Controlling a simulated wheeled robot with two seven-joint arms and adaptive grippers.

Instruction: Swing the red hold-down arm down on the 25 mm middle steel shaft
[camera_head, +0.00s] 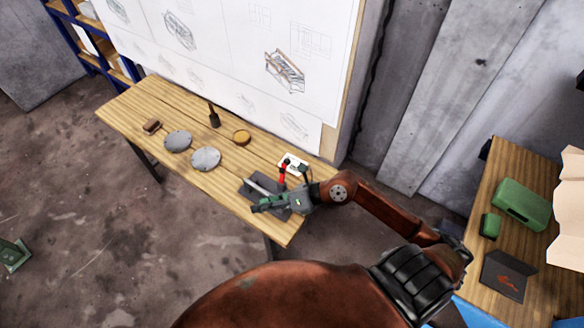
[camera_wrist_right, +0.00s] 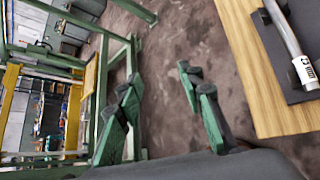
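The red hold-down arm (camera_head: 283,172) stands raised at the back of a dark fixture (camera_head: 247,193) near the table's right end. A steel shaft (camera_head: 259,185) lies in the fixture, partly hidden by my gripper. In the right wrist view the shaft (camera_wrist_right: 284,32) shows at the upper right, with a white label on its end; the print is too small to read surely. My right gripper (camera_head: 257,207) is in front of the red arm and over the fixture's near side. Its green fingers are apart and empty in the right wrist view (camera_wrist_right: 160,95). My left gripper is out of view.
The wooden table (camera_head: 128,103) also holds two grey discs (camera_head: 178,141) (camera_head: 206,158), a yellow disc (camera_head: 241,137), a brush (camera_head: 152,126) and a dark-handled tool (camera_head: 213,118). A white board (camera_head: 225,45) stands behind. A right-hand bench carries a green case (camera_head: 521,203).

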